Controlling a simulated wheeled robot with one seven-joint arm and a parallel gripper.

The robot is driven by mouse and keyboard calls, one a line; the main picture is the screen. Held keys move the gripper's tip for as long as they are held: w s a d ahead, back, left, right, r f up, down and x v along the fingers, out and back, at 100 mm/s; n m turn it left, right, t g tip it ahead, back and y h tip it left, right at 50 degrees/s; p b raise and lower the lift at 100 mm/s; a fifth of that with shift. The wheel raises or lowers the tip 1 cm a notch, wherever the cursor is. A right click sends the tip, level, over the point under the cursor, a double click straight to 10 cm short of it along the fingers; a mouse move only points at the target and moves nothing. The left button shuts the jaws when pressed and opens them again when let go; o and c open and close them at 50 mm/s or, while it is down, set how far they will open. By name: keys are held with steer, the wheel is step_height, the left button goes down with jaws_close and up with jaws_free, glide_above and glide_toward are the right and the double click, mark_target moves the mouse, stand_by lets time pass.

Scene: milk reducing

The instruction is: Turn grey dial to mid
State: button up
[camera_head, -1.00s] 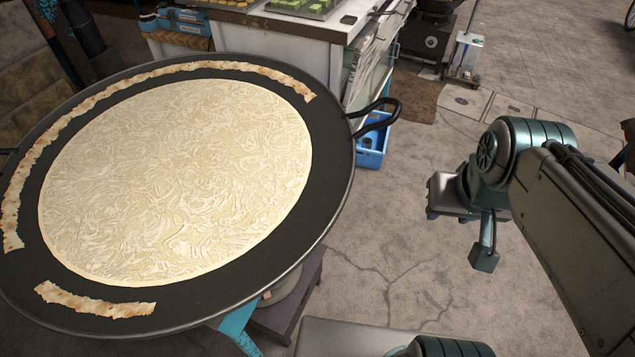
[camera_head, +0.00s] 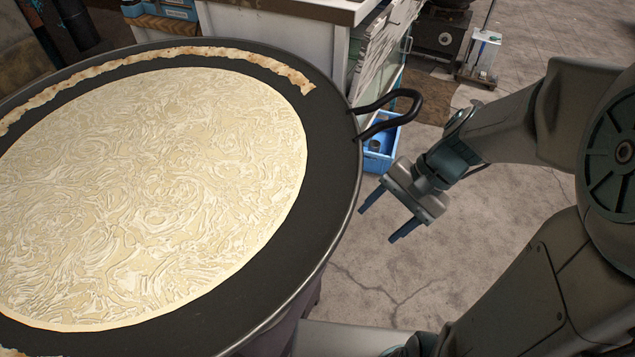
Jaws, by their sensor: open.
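No grey dial can be made out in this view. A large round dark pan (camera_head: 325,185) fills the left side and holds a wide pale milky sheet (camera_head: 150,190). The pan's looped black handle (camera_head: 405,97) sticks out at its right rim. My gripper (camera_head: 390,219) is right of the pan's rim and below the handle, apart from both. Its two dark fingers are spread and point down-left, with nothing between them. Whatever lies under the pan is mostly hidden by it.
A blue crate (camera_head: 384,150) stands on the floor behind the handle. A white cabinet (camera_head: 290,45) stands behind the pan. A dark stove-like box (camera_head: 440,33) and a small clear stand (camera_head: 480,55) are at the back right. Concrete floor right of the pan is open.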

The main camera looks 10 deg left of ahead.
steer(key=w+a+f+m+t+y+b, duration=0.15)
steer(key=w+f+m+y+b, duration=0.4)
steer(key=f, duration=0.65)
steer(key=w+a+f+m+t+y+b, duration=0.1)
steer(key=w+f+m+t+y+b, duration=0.2)
steer(key=f+m+b, duration=0.65)
steer(key=w+a+f+m+t+y+b, duration=0.1)
steer(key=w+f+m+t+y+b, duration=0.35)
steer(key=f, duration=1.05)
steer(key=w+a+n+g+h+b, duration=0.1)
steer(key=w+a, duration=0.4)
steer(key=a, duration=0.8)
steer(key=shift+w+n+g+h+b, duration=0.2)
steer(key=shift+n+g+h+b, duration=0.3)
steer(key=shift+b, duration=0.6)
steer(key=c, duration=1)
